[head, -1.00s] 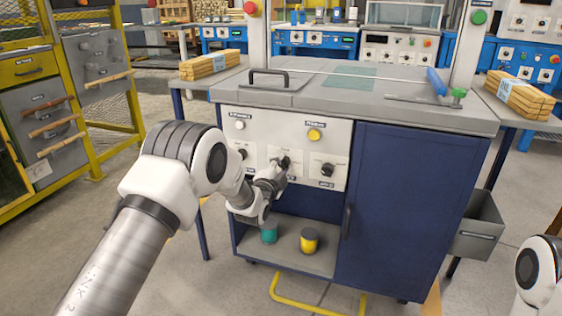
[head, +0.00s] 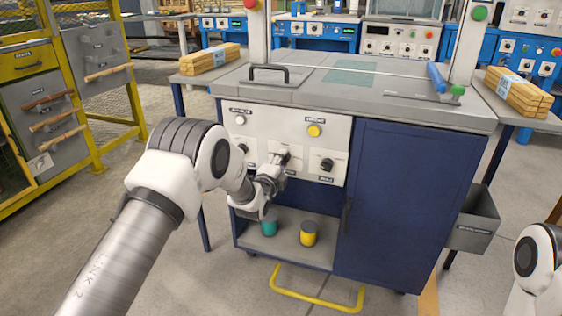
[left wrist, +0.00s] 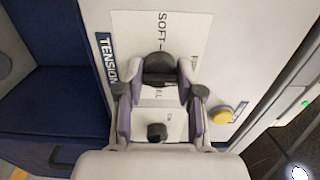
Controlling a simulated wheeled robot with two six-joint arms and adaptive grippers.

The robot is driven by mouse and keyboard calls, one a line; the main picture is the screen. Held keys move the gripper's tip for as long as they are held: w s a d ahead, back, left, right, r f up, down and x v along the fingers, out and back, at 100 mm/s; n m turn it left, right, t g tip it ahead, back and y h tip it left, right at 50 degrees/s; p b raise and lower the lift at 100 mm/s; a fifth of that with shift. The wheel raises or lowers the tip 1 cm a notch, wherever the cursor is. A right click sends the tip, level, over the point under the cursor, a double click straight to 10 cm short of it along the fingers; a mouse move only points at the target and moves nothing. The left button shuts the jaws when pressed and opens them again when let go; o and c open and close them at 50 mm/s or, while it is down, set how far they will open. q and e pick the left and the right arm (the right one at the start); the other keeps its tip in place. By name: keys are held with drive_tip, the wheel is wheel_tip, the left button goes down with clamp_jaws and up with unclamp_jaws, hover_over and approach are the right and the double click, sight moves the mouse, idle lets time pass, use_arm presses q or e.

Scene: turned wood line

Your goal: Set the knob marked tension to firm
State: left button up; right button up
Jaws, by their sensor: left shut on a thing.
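The tension knob (left wrist: 160,66) is black and sits on a white plate beside a blue TENSION label (left wrist: 105,58). The word SOFT shows on the plate above the knob in the left wrist view; other marks are partly hidden by the fingers. My left gripper (left wrist: 163,78) is shut on this knob, one finger on each side. In the head view my left gripper (head: 274,172) reaches the middle of the cabinet's pale control panel (head: 270,133), and the knob is largely covered. Its exact pointer setting cannot be read. My right gripper is out of view.
Another black knob (head: 327,164) lies right of my gripper, and a yellow button (head: 314,130) is above. Below the panel is an open shelf with a teal pot (head: 269,226) and a yellow pot (head: 308,233). A blue door (head: 395,205) fills the cabinet's right side.

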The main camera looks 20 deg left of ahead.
use_arm(q)
drive_tip(key=o, duration=1.2)
drive_tip(key=shift+c, duration=0.2)
drive_tip(key=s, duration=1.2)
drive_tip(key=shift+a, duration=0.2)
